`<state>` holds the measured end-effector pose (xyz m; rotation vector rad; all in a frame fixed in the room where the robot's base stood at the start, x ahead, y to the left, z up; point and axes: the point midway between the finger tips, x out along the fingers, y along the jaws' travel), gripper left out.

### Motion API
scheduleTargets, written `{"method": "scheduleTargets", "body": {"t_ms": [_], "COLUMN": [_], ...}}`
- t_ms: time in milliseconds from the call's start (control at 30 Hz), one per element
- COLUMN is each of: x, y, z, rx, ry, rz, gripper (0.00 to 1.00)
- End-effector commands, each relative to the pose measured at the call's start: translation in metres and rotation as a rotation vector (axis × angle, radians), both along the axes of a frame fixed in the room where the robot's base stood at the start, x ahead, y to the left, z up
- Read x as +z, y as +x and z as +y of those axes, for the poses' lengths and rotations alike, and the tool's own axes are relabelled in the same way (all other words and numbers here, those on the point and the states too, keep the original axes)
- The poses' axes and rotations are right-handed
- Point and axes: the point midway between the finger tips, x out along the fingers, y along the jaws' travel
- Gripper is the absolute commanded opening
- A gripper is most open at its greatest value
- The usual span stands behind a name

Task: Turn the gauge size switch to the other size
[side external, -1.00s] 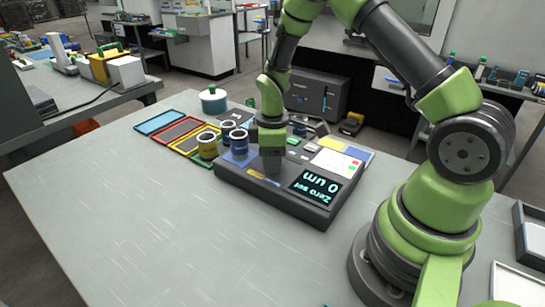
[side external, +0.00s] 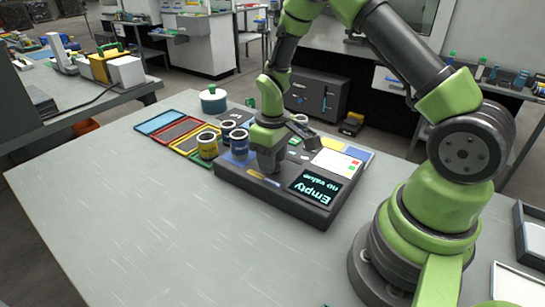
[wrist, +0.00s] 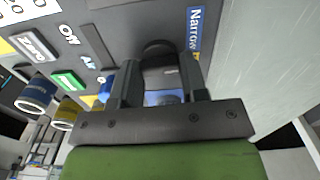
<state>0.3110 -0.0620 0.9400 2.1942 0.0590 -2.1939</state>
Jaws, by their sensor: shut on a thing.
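The gauge (side external: 265,198) is a dark grey box on the table, with a lit display (side external: 316,187) that reads "Empty no value", upside down in the side view. My gripper (side external: 268,165) points down onto its top, left of the display. In the wrist view my gripper (wrist: 160,78) has its two fingers on either side of a dark size switch knob (wrist: 158,50) and is shut on it. A blue label reading "Narrow" (wrist: 195,28) lies beside the knob. The fingers hide part of the knob, and its pointing direction is unclear.
Blue and yellow cans (side external: 208,147) stand close left of the gauge, by coloured framed mats (side external: 160,122). A teal-lidded pot (side external: 213,100) is behind them. A green button (wrist: 68,80) and other labelled buttons are near the fingers. The front of the table is clear.

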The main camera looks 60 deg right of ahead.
Motion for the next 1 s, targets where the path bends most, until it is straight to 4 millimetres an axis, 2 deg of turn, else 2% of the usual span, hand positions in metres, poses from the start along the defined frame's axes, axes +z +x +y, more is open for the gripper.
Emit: {"method": "scheduleTargets", "body": {"t_ms": [500,700,1000], "x": [0.0007,0.0008,0.0008], "y": [-0.0005,-0.0006,-0.0007], "z": [-0.0006,-0.0006,-0.0006], "rx": [-0.461,-0.580,-0.670], "ry": [0.000,0.000,0.000], "rz": [0.001,0.002,0.002], "gripper": [0.17,0.17,0.17]}}
